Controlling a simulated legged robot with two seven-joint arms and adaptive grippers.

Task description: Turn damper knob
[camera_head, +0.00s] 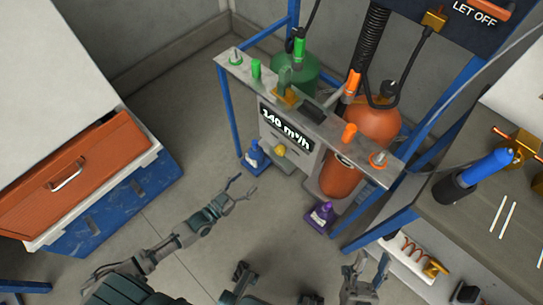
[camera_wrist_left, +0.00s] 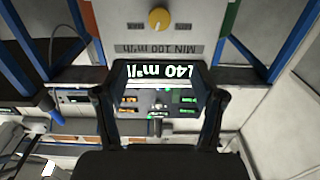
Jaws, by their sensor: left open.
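A round yellow knob (camera_head: 280,150), which I take for the damper knob, sits on a grey panel below a lit display (camera_head: 286,125) reading 140 m³/h. In the left wrist view the knob (camera_wrist_left: 159,20) is at the top centre, with an upside-down "MIN 100 m³/h" label beside it. The display (camera_wrist_left: 160,72) lies between the fingers in that view. My left gripper (camera_head: 241,187) is open and empty, short of the panel and apart from the knob. My right gripper (camera_head: 368,264) is low in the head view, its fingers apart and empty, away from the knob.
Green (camera_head: 318,78) and orange (camera_head: 376,122) tanks stand behind the panel in a blue frame. An orange-lidded case (camera_head: 80,175) is left; a grey workbench (camera_head: 455,215) is right.

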